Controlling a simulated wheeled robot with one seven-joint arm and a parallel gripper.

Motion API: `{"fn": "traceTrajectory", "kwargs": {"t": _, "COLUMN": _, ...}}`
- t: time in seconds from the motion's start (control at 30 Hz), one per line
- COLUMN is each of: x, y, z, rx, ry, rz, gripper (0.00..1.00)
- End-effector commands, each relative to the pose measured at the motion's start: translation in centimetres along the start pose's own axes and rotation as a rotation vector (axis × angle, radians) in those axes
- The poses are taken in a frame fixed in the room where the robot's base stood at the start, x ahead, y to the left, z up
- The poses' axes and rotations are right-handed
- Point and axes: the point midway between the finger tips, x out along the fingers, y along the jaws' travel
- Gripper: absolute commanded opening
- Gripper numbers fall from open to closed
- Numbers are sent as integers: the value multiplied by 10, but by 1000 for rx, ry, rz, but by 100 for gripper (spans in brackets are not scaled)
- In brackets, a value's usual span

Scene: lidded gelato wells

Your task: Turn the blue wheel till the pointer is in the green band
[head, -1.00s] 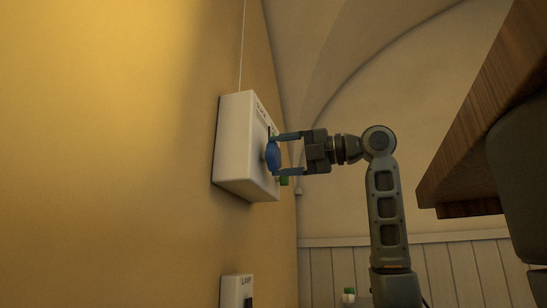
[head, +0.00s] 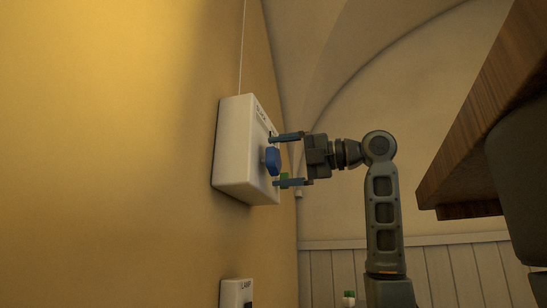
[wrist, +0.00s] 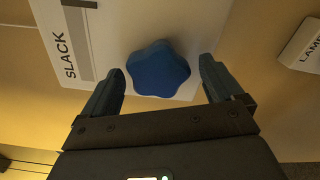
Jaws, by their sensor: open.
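The blue wheel (head: 272,161) is a lobed knob on the front face of a white wall box (head: 235,150). In the wrist view the blue wheel (wrist: 158,68) lies between and a little beyond the fingertips, with a gap at each side. My gripper (head: 276,160) is open, one finger above the wheel and one below it in the head view. The box face carries the word SLACK (wrist: 70,60) beside a grey strip (wrist: 78,35), cut off by the picture's top edge. I cannot make out the pointer or the green band.
A second, smaller box marked LAMP (head: 237,292) is on the wall below. A small green item (head: 284,178) shows behind the lower finger; I cannot tell what it is. A wooden ledge (head: 490,130) overhangs at the right. A thin cord (head: 242,50) runs up from the box.

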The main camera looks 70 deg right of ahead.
Motion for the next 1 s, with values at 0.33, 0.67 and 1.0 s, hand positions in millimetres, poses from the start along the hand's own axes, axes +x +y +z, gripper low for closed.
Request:
{"fn": "traceTrajectory", "kwargs": {"t": 0.33, "x": 0, "y": 1, "z": 0, "rx": 513, "ry": 0, "rz": 1, "gripper": 94}}
{"fn": "traceTrajectory", "kwargs": {"t": 0.67, "x": 0, "y": 2, "z": -1, "rx": 521, "ry": -1, "rz": 1, "gripper": 94}}
{"fn": "traceTrajectory", "kwargs": {"t": 1.0, "x": 0, "y": 3, "z": -1, "rx": 519, "ry": -1, "rz": 1, "gripper": 80}}
